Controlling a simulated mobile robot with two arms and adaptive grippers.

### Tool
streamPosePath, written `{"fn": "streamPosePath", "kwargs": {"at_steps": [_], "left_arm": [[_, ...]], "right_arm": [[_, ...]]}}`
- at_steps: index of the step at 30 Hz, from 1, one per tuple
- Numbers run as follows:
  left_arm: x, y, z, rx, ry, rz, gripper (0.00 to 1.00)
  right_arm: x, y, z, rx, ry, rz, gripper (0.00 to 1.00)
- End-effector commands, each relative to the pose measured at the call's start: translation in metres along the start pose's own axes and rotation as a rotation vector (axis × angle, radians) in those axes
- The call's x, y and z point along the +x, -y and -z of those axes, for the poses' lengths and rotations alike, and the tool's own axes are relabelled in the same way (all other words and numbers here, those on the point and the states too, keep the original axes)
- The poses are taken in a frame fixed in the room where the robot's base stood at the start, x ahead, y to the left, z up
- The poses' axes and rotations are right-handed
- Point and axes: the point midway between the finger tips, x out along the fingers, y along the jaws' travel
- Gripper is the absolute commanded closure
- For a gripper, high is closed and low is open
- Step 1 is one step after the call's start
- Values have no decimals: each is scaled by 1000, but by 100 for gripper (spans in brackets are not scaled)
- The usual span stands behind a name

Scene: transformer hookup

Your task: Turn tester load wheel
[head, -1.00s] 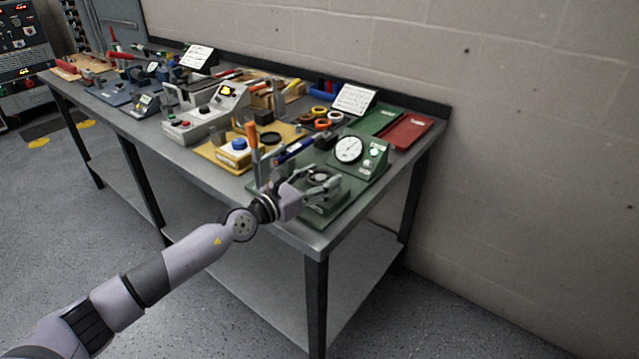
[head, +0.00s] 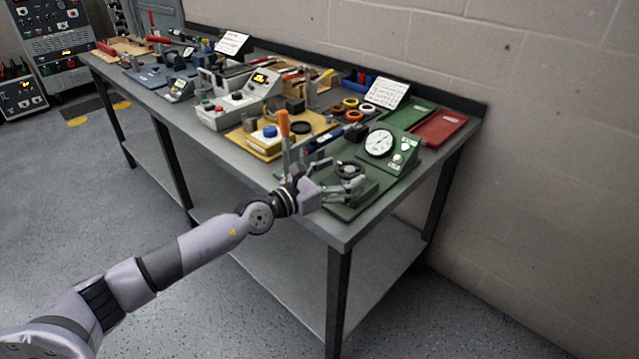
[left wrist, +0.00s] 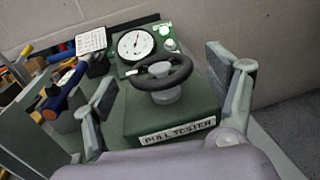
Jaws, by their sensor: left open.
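The pull tester (head: 362,205) is a green unit at the near right end of the bench. Its dark load wheel (head: 348,170) sits on a grey hub on the green block, and shows clearly in the left wrist view (left wrist: 178,76). A round white dial (head: 380,142) stands behind the wheel. My left gripper (head: 345,181) is open at the wheel. In the left wrist view its fingers (left wrist: 165,100) are spread to either side of the wheel, with visible gaps and nothing held. My right gripper is in neither view.
A yellow fixture (head: 262,147) and an upright orange-handled tool (head: 284,125) stand left of the tester, near my wrist. Green and red trays (head: 440,127) lie behind the tester by the wall. Rings of tape (head: 352,114) lie at the back.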

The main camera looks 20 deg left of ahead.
Motion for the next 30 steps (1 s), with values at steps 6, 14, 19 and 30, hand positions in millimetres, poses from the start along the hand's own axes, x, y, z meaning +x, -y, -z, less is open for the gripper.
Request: {"fn": "streamPosePath", "kwargs": {"at_steps": [6, 14, 19, 30], "left_arm": [[-45, -1, 0, 9, -5, -1, 21], [-82, 0, 1, 4, -4, 0, 21], [-94, 0, 0, 1, -1, 0, 21], [-95, 0, 0, 0, 0, 0, 21]], "right_arm": [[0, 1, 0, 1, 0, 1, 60], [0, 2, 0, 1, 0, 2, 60], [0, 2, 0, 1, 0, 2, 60], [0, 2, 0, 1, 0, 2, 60]]}}
